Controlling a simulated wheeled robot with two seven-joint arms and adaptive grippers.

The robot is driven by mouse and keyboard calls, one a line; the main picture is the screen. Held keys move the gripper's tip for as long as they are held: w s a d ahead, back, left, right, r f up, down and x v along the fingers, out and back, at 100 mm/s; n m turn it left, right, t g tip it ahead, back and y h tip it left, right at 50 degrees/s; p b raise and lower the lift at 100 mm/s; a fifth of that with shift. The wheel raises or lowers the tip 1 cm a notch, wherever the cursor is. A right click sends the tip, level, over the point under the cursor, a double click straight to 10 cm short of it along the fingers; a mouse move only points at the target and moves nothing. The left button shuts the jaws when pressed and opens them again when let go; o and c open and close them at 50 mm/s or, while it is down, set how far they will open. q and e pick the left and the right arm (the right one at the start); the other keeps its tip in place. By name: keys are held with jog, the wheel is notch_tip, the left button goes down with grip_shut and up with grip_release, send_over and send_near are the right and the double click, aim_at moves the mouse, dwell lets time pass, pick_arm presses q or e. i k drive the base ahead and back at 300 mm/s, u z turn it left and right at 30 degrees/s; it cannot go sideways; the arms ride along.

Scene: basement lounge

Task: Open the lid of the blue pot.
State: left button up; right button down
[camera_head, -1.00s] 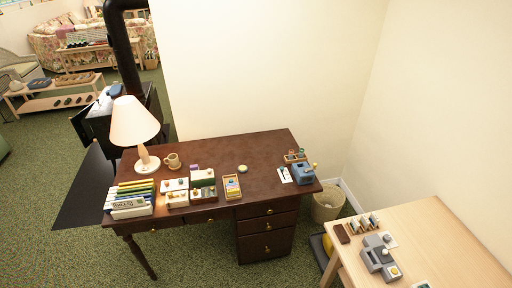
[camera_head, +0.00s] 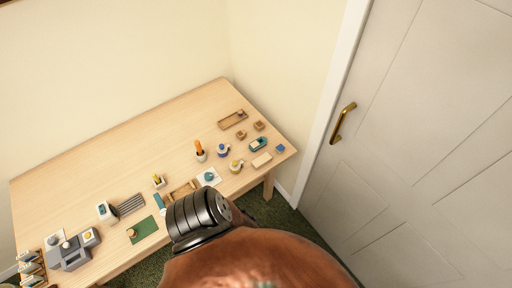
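A small round blue object (camera_head: 222,151), which looks like the blue pot, stands upright on the light wooden table. It is too small for me to tell how its lid sits. A black and brown part of my own body rises at the bottom centre and covers part of the table's front. No gripper fingers show, and nothing is touching the blue object.
The light wooden table (camera_head: 105,167) stands in the corner, its back half mostly bare. A wooden tray (camera_head: 233,120), a teal box (camera_head: 258,145), a green mat (camera_head: 144,230) and a grey device (camera_head: 73,250) are on it. A white door (camera_head: 430,150) is at right.

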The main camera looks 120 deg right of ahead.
aim_at(222, 148)
jog(key=z, duration=2.95)
jog(key=k, duration=0.5)
jog(key=u, duration=0.95)
jog(key=i, duration=1)
jog(key=z, duration=0.8)
